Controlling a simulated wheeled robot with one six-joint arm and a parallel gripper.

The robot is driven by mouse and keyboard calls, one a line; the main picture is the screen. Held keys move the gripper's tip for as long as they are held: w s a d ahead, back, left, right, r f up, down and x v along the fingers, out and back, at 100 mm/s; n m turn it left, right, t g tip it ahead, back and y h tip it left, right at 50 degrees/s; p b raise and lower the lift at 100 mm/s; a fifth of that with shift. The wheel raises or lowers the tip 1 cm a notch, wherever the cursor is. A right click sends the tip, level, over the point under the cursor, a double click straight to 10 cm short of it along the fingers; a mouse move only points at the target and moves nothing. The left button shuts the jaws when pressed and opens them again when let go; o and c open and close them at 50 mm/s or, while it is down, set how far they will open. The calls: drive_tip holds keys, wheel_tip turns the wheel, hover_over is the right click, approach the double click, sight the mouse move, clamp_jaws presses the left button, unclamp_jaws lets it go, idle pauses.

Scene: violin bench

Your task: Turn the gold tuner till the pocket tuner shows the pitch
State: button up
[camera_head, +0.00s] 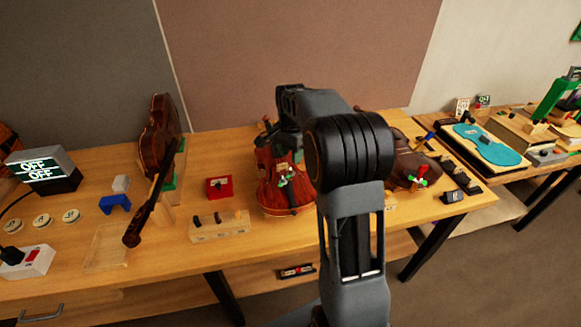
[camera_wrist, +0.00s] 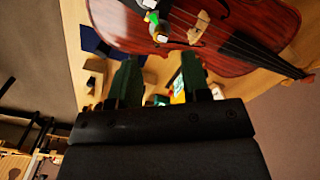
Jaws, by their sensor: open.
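A reddish-brown violin (camera_head: 268,182) lies on the bench in the middle of the head view, partly hidden by my arm. Small coloured tuners (camera_head: 287,178) sit near its tailpiece; I cannot tell which one is gold. In the wrist view a violin (camera_wrist: 240,52) fills the top, with small green, white and pale tuner parts (camera_wrist: 152,18) at its left. My gripper (camera_wrist: 161,72) is open, its two dark fingers pointing toward the violin with nothing seen gripped between them. My arm hides the fingertips in the head view. I cannot identify the pocket tuner for sure.
A red box (camera_head: 218,187) and a wooden block (camera_head: 219,225) with dark pegs stand left of the violin. Another instrument (camera_head: 412,160) lies to the right.

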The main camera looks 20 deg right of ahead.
sight(291, 169)
drive_tip(key=shift+f, duration=2.95)
clamp_jaws()
